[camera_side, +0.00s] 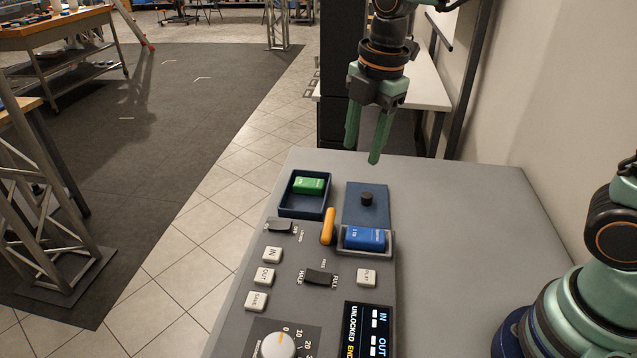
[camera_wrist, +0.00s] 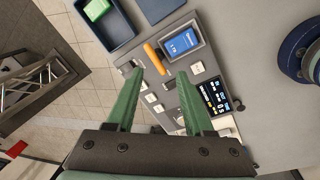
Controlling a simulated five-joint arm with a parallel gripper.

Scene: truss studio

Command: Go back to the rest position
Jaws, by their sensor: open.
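My gripper (camera_side: 366,142) has two green fingers and hangs above the far end of the grey table, pointing down. Its fingers are apart with nothing between them. In the wrist view my gripper (camera_wrist: 160,80) also shows open and empty, with the console beyond the fingertips. A blue block (camera_side: 364,238) sits in a grey slot on the console, beside an orange lever (camera_side: 328,226). A green block (camera_side: 309,185) lies in a dark blue tray (camera_side: 291,207) at the console's far left.
The console has white buttons, switches, a dial (camera_side: 278,346) and a lit display (camera_side: 367,328). The table's right side (camera_side: 450,230) is bare. A wall stands at the right.

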